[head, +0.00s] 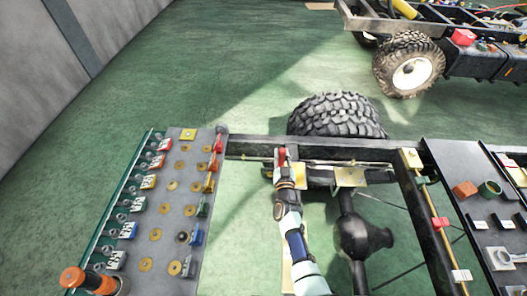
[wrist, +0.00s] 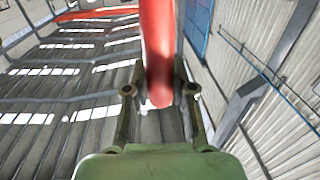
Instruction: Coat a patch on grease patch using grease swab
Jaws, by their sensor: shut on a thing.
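My gripper (head: 284,170) is over the near chassis frame, by its long dark rail. It is shut on a red swab-like thing (head: 282,155), which I take to be the grease swab. In the wrist view my gripper (wrist: 159,88) has a finger on each side of the red rounded swab (wrist: 158,45). Yellow plates sit on the frame: one (head: 299,176) just right of my gripper, another (head: 350,177) further right. I cannot tell which is the grease patch, nor whether the swab touches anything. The swab's far end is not clear.
A grey tool panel (head: 168,205) with several coloured parts stands at the left. A black tray (head: 470,175) with small parts is at the right. A tyre (head: 337,115) stands behind the rail (head: 320,149). Another chassis (head: 470,50) is at the back right. Green floor is open behind.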

